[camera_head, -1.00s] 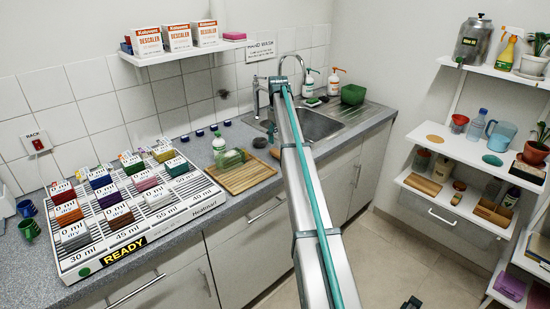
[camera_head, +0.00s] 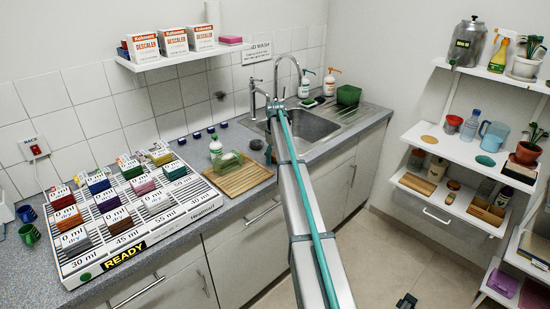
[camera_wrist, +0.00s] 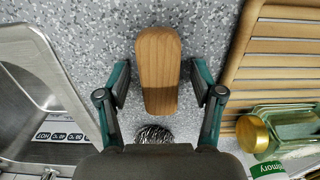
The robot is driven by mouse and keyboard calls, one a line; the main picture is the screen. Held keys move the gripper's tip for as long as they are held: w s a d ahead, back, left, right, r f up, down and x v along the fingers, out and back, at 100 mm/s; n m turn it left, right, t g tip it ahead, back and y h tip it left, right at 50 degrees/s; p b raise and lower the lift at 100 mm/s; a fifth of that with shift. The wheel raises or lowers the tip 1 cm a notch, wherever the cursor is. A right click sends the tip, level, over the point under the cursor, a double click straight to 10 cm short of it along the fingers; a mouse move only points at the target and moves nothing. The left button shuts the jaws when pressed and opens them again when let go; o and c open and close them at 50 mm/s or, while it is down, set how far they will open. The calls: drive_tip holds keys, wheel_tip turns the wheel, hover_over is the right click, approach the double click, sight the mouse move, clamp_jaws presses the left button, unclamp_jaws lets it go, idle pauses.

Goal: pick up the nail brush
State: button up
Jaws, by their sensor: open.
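The nail brush, seen as a long block with a plain wooden back (camera_wrist: 158,70), lies on the speckled grey worktop in the wrist view. Its bristles are not visible. My gripper (camera_wrist: 160,78) is open, with one green-sided finger on each side of the brush and a small gap to each. I cannot tell how far above the worktop the fingertips are. In the head view, my arm hides most of the gripper and the brush.
A steel sink (camera_wrist: 35,85) lies to the left in the wrist view. A slatted wooden board (camera_wrist: 275,65) carrying a glass jar (camera_wrist: 290,130) with a gold lid is close on the right. A metal scourer (camera_wrist: 154,134) sits near the gripper's base. The tap (camera_head: 254,100) stands behind my arm.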

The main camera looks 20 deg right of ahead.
drive_tip(key=c, duration=1.2)
drive_tip(key=shift+c, duration=0.3)
drive_tip(key=shift+r, duration=0.1)
drive_tip(key=shift+r, duration=0.5)
wheel_tip(320, 180, up, 2)
drive_tip(key=shift+r+b, duration=0.1)
drive_tip(key=shift+b, duration=0.4)
drive_tip(key=s+a+r+b, duration=0.2)
drive_tip(key=s+r, duration=0.2)
drive_tip(key=s, duration=0.2)
drive_tip(key=s+a+r+b, duration=0.2)
drive_tip(key=s+a+r, duration=0.1)
drive_tip(key=s+r, duration=0.2)
drive_tip(key=shift+s+a+r, duration=0.3)
drive_tip(key=shift+s, duration=0.6)
